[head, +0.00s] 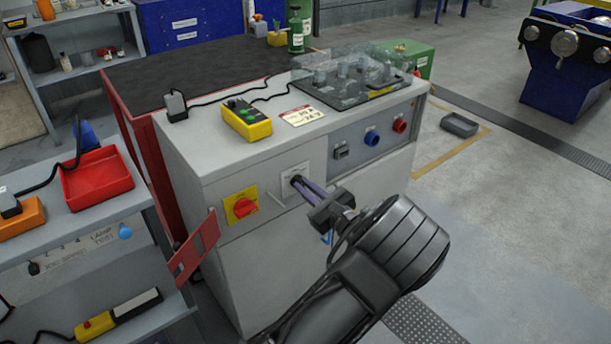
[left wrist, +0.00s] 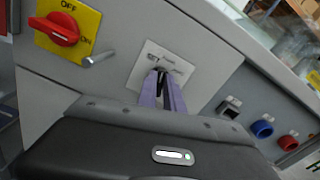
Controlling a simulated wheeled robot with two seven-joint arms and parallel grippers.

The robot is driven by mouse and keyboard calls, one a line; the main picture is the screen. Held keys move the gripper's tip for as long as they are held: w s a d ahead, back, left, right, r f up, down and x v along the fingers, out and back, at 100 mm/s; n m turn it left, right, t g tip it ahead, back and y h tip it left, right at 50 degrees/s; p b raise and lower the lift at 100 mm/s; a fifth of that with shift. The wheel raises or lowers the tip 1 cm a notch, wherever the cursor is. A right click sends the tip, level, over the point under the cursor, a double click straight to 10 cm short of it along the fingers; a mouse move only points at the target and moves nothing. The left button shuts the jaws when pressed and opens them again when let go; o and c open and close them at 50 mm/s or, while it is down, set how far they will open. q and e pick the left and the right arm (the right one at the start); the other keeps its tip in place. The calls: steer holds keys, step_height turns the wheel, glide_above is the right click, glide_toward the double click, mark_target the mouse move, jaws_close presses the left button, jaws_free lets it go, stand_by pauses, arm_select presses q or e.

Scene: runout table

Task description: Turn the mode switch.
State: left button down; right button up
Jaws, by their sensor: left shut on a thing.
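The mode switch sits on a pale square plate (head: 295,180) on the front of the grey cabinet. The plate also shows in the left wrist view (left wrist: 183,62). My left gripper (head: 299,182) reaches the plate from the front right, and its fingertips (left wrist: 160,74) meet at the plate's middle. It is shut on the switch's small dark knob, which the fingers mostly hide. I cannot tell which way the knob points. My right gripper is in neither view.
A red rotary switch on a yellow plate (head: 241,206) is left of the mode switch, with a small metal rod (head: 277,199) between them. Blue (head: 372,138) and red (head: 399,125) round parts are to the right. A yellow button box (head: 246,119) stands on top. A red panel (head: 195,247) juts out at lower left.

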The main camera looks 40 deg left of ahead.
arm_select(q)
steer(key=shift+r+m+p, duration=0.15)
steer(key=shift+m+p, duration=0.9)
steer(key=shift+m, duration=0.05)
steer(key=shift+m+p, duration=0.45)
steer(key=shift+m, duration=0.05)
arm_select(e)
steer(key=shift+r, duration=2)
arm_select(q)
steer(key=shift+f, duration=0.2)
steer(key=c, duration=1.5)
jaws_free()
steer(key=shift+d, duration=0.15)
steer(key=v, duration=0.7)
steer(key=shift+s+d, duration=0.1)
steer(key=shift+d, duration=0.2)
